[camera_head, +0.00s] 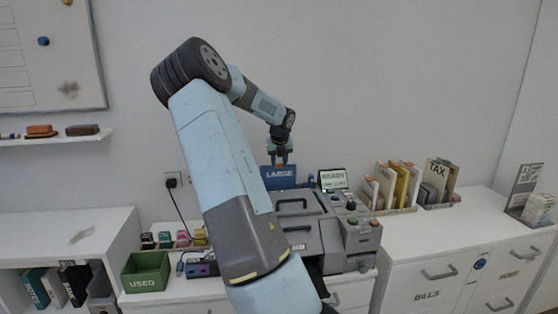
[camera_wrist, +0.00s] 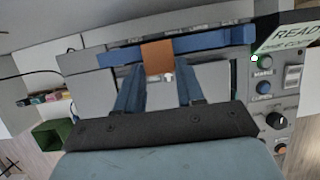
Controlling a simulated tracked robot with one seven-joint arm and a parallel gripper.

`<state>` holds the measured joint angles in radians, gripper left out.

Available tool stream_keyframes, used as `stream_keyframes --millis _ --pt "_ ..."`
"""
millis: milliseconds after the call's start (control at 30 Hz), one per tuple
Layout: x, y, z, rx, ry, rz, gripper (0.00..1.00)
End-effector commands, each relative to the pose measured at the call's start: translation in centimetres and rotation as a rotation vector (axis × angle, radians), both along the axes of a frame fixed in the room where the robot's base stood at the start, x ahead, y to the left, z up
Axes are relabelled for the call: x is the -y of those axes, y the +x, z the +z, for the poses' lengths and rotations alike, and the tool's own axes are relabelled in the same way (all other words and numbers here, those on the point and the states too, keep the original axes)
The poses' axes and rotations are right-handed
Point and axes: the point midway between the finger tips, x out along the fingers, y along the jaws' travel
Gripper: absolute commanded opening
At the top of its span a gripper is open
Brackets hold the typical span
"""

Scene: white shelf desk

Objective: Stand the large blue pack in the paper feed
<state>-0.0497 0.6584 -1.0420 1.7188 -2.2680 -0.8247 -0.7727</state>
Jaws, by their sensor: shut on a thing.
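The large blue pack (camera_head: 280,177), marked LARGE, is upright at the back of the grey machine. In the wrist view, its top edge (camera_wrist: 213,40) runs as a long blue bar across the picture, with an orange tab (camera_wrist: 157,57) near its middle. My gripper (camera_head: 281,160) points down over the pack and is shut on it. Its blue fingers (camera_wrist: 160,75) lie on either side of the tab. The paper feed at the back of the machine is mostly hidden behind the pack and machine top. I cannot tell how deep the pack's lower edge sits.
The grey machine (camera_head: 338,233) has knobs on its right side and a lit READY screen (camera_head: 333,179). A green USED bin (camera_head: 146,272) stands at left, near several small coloured items. File holders (camera_head: 390,186) stand on the right. The white desktop (camera_head: 425,227) in front of them is clear.

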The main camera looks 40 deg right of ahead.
Motion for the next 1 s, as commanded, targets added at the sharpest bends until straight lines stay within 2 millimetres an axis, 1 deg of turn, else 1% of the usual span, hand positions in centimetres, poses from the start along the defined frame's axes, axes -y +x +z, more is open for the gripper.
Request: stream_keyframes --millis 400,433,700,733,1000 --pt "0.04 0.0 -0.16 0.001 -0.001 0.0 0.11" --pt "0.04 0.0 -0.16 0.0 -0.001 0.0 0.4" --pt "0.03 0.0 -0.17 0.001 -0.001 0.0 0.66" --pt "0.03 0.0 -0.17 0.001 -0.001 0.0 0.68" --pt "-0.02 -0.03 -0.07 0.001 -0.001 0.0 0.68"
